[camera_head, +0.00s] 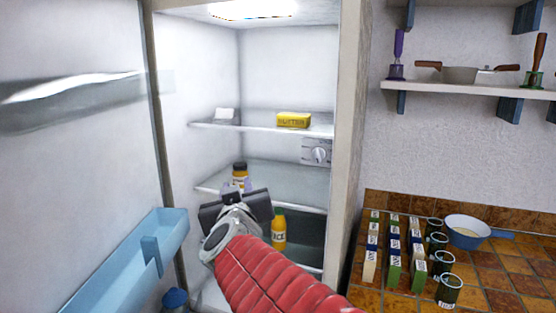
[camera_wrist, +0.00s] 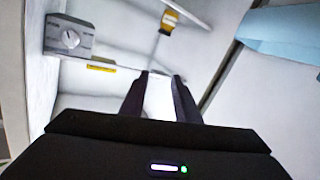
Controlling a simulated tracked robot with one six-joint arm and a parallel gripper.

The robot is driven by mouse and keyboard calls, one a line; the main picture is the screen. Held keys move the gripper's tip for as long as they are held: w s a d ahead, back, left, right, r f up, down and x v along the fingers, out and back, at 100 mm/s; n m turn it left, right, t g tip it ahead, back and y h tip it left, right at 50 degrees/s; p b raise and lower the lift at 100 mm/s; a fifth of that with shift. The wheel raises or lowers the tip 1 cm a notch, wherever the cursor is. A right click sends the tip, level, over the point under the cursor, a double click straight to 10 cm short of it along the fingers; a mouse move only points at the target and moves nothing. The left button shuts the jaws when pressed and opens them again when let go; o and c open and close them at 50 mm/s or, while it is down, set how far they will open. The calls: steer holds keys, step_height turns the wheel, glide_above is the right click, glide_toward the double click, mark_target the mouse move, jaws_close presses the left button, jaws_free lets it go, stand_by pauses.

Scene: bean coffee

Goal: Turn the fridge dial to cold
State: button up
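The fridge dial is a pale round knob (camera_head: 318,154) with a pointer on a grey plate, on the right inner wall between the top two shelves. It also shows at upper left in the wrist view, as a round knob (camera_wrist: 71,39) on its grey plate. Its markings are too small to read. My gripper (camera_head: 237,200) is inside the open fridge, below and left of the dial and apart from it. In the wrist view its two dark fingers (camera_wrist: 162,80) stand apart with nothing between them, so it is open.
Butter (camera_head: 293,120) and a small white item (camera_head: 227,114) sit on the top shelf (camera_head: 270,127). A dark-capped jar (camera_head: 240,177) and a juice bottle (camera_head: 279,228) stand near my gripper. The open door has a blue rack (camera_head: 150,250) at left. Boxes and cups crowd the counter at right.

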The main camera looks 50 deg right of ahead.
mark_target(315, 158)
steer(key=s+d+r+m+g+h, duration=0.1)
steer(key=s+d+m+g+h, duration=0.3)
steer(key=d, duration=0.7)
steer(key=s+g+h, duration=0.2)
steer(key=s, duration=0.2)
steer(key=shift+s+d+r+g, duration=0.15)
steer(key=shift+s+d+g, duration=0.05)
steer(key=shift+d+g, duration=0.1)
steer(key=x, duration=1.3)
steer(key=shift+w+d, duration=0.2)
steer(key=shift+d, duration=0.1)
steer(key=shift+c, duration=0.4)
jaws_close()
steer(key=shift+w+d, duration=0.1)
steer(key=shift+d, duration=0.05)
steer(key=shift+a, duration=0.25)
